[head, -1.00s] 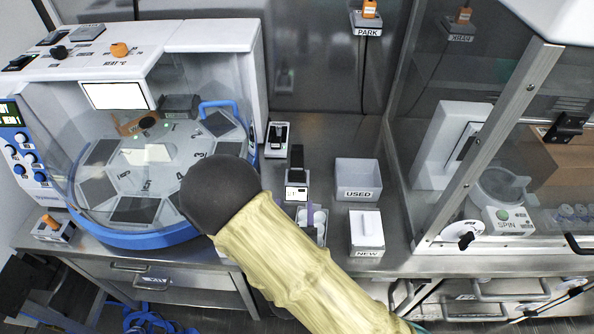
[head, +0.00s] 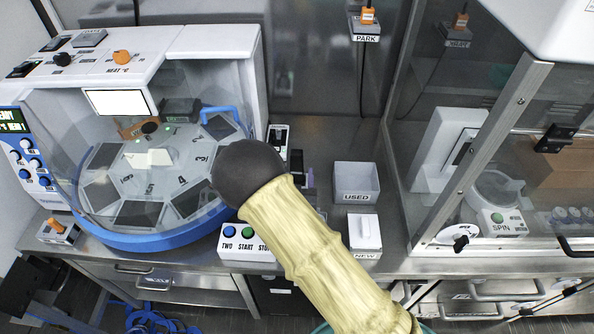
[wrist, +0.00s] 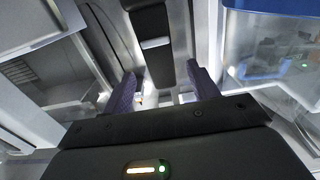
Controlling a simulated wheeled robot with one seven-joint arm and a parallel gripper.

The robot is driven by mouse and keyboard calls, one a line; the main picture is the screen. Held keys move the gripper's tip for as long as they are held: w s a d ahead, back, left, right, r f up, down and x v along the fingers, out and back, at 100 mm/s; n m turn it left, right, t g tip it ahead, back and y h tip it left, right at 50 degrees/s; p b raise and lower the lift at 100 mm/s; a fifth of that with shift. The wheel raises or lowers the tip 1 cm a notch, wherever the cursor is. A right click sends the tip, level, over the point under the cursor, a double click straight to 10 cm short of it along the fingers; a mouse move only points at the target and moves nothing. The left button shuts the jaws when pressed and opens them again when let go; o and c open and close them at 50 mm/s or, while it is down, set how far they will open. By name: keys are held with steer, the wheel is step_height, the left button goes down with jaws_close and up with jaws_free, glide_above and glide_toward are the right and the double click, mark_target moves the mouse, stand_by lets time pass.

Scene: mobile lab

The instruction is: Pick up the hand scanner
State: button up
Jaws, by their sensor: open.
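A small dark device in a white holder (head: 278,138), which looks like the hand scanner, stands at the back of the counter, just right of the round machine. My gripper (head: 303,174) is just right of and nearer than it, mostly hidden behind my forearm. In the wrist view my gripper (wrist: 163,88) is open, with its two purple fingers apart and nothing held. A long black body with a light band (wrist: 151,25) lies beyond and between the fingers; it may be the scanner, and I cannot tell its distance.
The round machine with a blue rim (head: 150,240) fills the left. The USED bin (head: 356,196) and NEW box (head: 364,232) stand to the right, before a glass-fronted hood (head: 500,130). A button console (head: 240,240) sits at the front edge. The counter behind the USED bin is clear.

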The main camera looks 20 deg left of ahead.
mark_target(296, 165)
steer(key=shift+s, duration=0.25)
steer(key=shift+p+x, duration=0.6)
steer(key=shift+x, duration=2.4)
steer(key=shift+c, duration=0.2)
jaws_close()
